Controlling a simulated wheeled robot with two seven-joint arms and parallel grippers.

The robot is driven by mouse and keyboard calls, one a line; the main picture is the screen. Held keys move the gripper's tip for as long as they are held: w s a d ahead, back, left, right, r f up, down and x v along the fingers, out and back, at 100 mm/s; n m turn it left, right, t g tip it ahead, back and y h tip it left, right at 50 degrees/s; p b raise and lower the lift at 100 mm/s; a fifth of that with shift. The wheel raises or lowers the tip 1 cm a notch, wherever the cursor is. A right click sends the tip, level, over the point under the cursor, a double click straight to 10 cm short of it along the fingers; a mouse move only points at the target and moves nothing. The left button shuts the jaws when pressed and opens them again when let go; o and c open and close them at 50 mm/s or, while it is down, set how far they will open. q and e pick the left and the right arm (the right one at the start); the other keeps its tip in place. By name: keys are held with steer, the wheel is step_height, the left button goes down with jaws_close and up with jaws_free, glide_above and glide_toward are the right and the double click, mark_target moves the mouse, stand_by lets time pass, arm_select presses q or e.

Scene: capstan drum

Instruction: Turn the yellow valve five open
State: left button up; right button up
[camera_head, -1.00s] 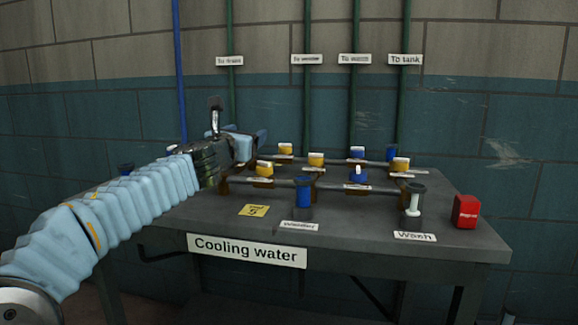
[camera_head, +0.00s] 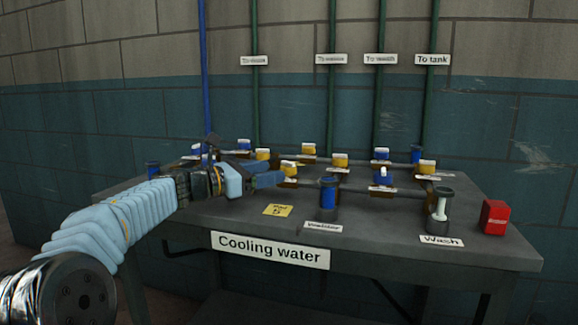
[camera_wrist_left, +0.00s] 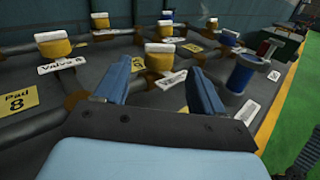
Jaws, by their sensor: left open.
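Several yellow-capped valves stand on pipes on the dark bench. The nearest to my left gripper is a yellow valve (camera_head: 289,168) with a white top; it also shows in the left wrist view (camera_wrist_left: 160,61), just beyond and between the fingertips. Its label there is too blurred to read, so I cannot tell its number. My left gripper (camera_head: 270,173) is open, its blue fingers pointing at this valve, apart from it and empty. Other yellow valves (camera_head: 340,160) stand behind and to the right. My right gripper is not in view.
Blue valves (camera_head: 383,176) stand among the yellow ones. A blue cylinder (camera_head: 328,193), a white-topped post (camera_head: 440,203) and a red box (camera_head: 494,216) stand to the right. A yellow pad label (camera_head: 277,210) lies on the clear front of the bench (camera_head: 390,228).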

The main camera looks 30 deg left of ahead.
mark_target(289, 166)
arm_select(q)
steer(key=p+x, duration=0.1)
steer(key=x, duration=0.5)
steer(key=shift+w+d, duration=0.1)
steer(key=shift+w, duration=0.05)
steer(key=c, duration=0.9)
steer(key=shift+f+n+t+y+b, duration=0.25)
steer(key=shift+n+y+b, duration=0.25)
steer(key=shift+y+b, duration=0.35)
steer(key=shift+d+n+t+y+b, duration=0.15)
steer(key=shift+n+t+y+b, duration=0.4)
steer(key=shift+y+b, duration=0.25)
steer(key=shift+r+n+y+b, duration=0.1)
steer(key=shift+n+y+b, duration=0.4)
steer(key=shift+n+y, duration=0.4)
steer(key=shift+r+n+y+b, duration=0.1)
steer(key=shift+n+y+b, duration=0.35)
steer(key=shift+n+y, duration=0.9)
steer(key=shift+y, duration=0.7)
steer(key=shift+m, duration=0.3)
